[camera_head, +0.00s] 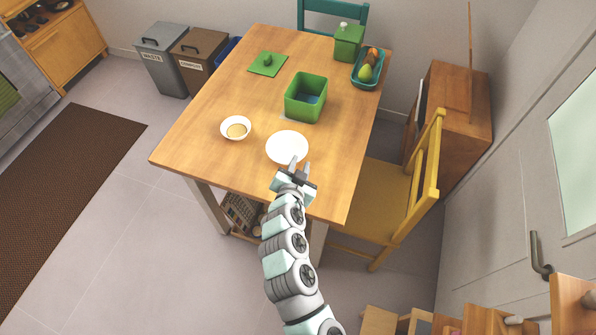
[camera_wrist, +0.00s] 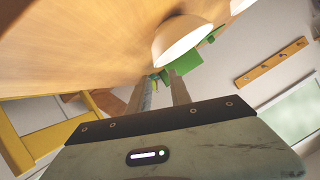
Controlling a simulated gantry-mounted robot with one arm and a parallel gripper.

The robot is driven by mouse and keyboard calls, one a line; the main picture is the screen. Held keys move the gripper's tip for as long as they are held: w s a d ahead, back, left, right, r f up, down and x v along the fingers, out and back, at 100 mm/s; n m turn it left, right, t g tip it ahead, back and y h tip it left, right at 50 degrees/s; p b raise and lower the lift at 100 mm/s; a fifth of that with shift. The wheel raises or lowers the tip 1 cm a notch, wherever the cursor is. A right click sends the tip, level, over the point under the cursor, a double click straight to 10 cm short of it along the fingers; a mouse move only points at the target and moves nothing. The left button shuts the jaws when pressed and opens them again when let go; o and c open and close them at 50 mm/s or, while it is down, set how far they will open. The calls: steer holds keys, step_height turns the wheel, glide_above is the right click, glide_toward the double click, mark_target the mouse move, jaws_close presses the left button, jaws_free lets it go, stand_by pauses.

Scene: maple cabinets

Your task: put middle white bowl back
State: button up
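A plain white bowl (camera_head: 287,147) stands near the front edge of the wooden table (camera_head: 215,85). It also shows large in the wrist view (camera_wrist: 183,38), just beyond the fingers. A second, smaller white bowl (camera_head: 247,124) with something tan in it stands to its left. My gripper (camera_head: 300,163) is at the near side of the plain bowl, by its front right rim. In the wrist view its two fingers (camera_wrist: 161,77) are apart with nothing held between them. Whether a fingertip touches the bowl I cannot tell.
A green open box (camera_head: 300,108) stands behind the plain bowl. A green mat (camera_head: 258,70), a teal tray (camera_head: 356,82) of fruit and a green dispenser (camera_head: 348,44) are farther back. A yellow chair (camera_head: 425,165) stands at the table's right side. The table's left part is clear.

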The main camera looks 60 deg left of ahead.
steer(key=shift+v, duration=1.6)
